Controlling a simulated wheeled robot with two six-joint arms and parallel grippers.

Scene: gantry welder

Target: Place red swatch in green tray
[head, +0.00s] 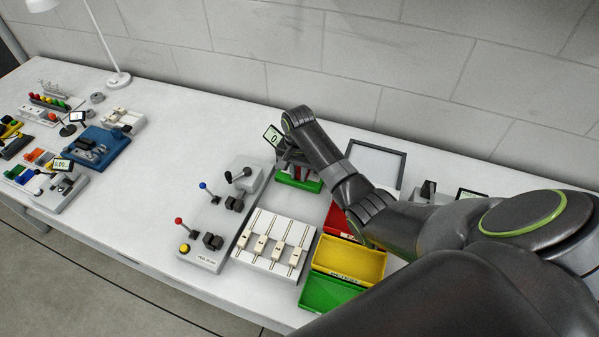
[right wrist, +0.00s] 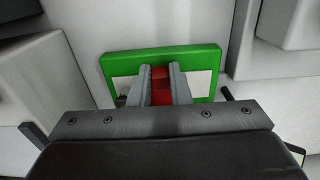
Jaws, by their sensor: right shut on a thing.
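My right gripper (right wrist: 160,82) is shut on a red swatch (right wrist: 160,90), which shows as a red strip between the two grey fingers. The fingers and the swatch are over a green-rimmed piece (right wrist: 120,62) with a pale inside; I cannot tell whether the swatch touches it. In the head view the green-rimmed piece (head: 311,186) shows below my right gripper (head: 290,163), whose fingertips are partly hidden by the wrist. The green tray (head: 325,297) is at the front of the table, nearest of a row of trays, and looks empty. My left gripper is not in view.
A yellow tray (head: 355,262) stands just behind the green tray, and a red tray (head: 334,217) behind that, partly hidden by my right arm. A slider panel (head: 268,262) and a lever box (head: 202,257) stand to their left. The table's middle left is clear.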

